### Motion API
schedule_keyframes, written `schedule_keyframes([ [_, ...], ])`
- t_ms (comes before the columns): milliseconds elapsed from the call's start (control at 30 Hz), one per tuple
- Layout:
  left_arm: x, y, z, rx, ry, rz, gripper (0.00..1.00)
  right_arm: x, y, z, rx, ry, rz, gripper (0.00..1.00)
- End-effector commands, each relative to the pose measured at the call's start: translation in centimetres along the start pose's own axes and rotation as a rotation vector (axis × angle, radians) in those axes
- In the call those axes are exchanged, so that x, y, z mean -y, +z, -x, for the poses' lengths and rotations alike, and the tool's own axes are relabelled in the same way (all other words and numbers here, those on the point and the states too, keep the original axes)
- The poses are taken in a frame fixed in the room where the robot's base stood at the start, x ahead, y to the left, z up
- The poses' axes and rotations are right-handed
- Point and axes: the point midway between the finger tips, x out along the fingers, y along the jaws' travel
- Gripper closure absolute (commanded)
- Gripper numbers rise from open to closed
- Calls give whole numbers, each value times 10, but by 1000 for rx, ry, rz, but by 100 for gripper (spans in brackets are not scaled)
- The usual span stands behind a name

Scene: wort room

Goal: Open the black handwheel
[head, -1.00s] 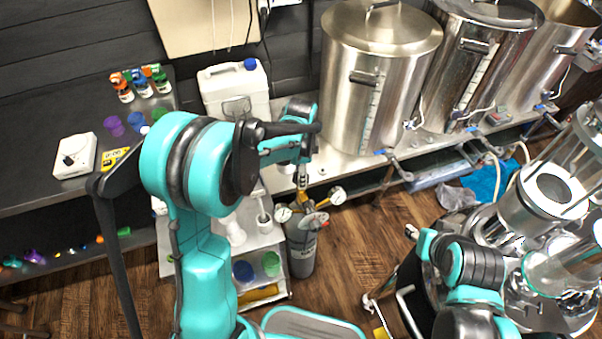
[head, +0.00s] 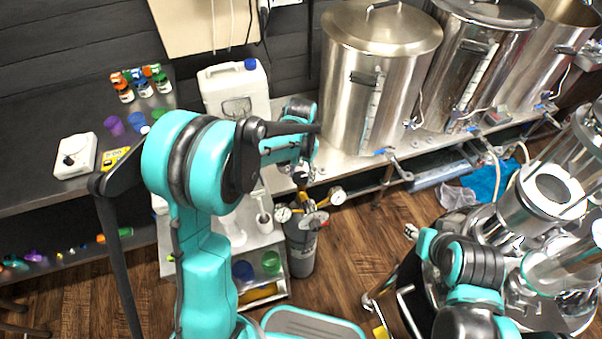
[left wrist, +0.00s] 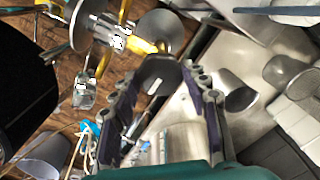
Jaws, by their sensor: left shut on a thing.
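A grey gas cylinder (head: 301,250) stands upright on the floor beside the small white shelf, with brass fittings and two round gauges at its top. My left gripper (head: 304,183) reaches down over the cylinder's top, small and partly hidden by my wrist. In the left wrist view, the black handwheel (left wrist: 160,74) sits between the tips of my left gripper (left wrist: 164,88), which is shut on it. The brass fittings (left wrist: 125,25) show just beyond it. My right arm shows at the lower right in the head view, but I cannot make out its gripper.
Steel kettles (head: 375,70) and a white jug (head: 236,95) stand on the bench behind the cylinder. The white shelf (head: 262,297) is close on its left. Glass and steel vessels (head: 550,195) fill the right. Some wooden floor is free right of the cylinder.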

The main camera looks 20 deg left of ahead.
Motion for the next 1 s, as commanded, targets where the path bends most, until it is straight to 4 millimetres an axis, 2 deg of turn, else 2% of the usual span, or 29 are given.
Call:
schedule_keyframes([
  [1000,0,0,0,1,0,950,83,0,-1,1,0,0,0,60],
])
